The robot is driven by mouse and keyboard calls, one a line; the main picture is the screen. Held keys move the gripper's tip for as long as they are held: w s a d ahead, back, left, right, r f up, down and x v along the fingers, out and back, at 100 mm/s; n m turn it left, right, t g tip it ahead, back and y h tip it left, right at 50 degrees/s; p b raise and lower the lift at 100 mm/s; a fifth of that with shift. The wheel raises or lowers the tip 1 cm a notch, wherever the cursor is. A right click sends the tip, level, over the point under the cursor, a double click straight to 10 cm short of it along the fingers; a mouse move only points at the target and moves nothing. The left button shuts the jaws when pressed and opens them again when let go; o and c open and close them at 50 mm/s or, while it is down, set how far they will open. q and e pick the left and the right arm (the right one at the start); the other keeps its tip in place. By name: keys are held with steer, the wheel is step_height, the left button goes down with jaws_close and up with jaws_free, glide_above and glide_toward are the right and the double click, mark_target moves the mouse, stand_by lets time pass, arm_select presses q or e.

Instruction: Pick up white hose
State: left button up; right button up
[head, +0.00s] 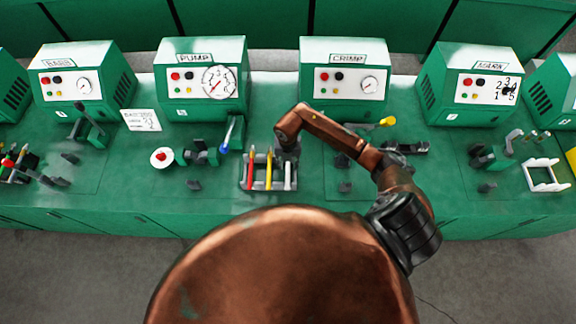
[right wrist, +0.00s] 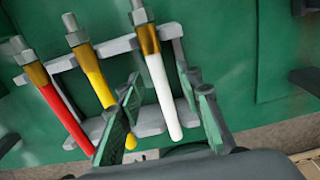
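The white hose (head: 288,178) stands upright at the right end of a grey rack (head: 243,172), next to a yellow hose (head: 269,168) and a red hose (head: 251,168). In the right wrist view the white hose (right wrist: 162,92) has a brass collar and a grey metal end. My right gripper (head: 288,147) is at the rack, by the white hose. In the right wrist view its two fingers (right wrist: 163,88) are apart, one on each side of the white hose, with gaps showing. The left finger partly covers the yellow hose (right wrist: 92,75). My left gripper is out of view.
The PUMP box (head: 202,80) and CRIMP box (head: 345,82) stand behind the rack. A blue-handled tool (head: 228,133) is left of it and a yellow-handled lever (head: 386,122) right. A white frame (head: 545,176) stands far right. The bench front is mostly clear.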

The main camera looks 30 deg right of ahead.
steer(key=shift+c, duration=0.6)
jaws_close()
steer(key=shift+r, duration=0.15)
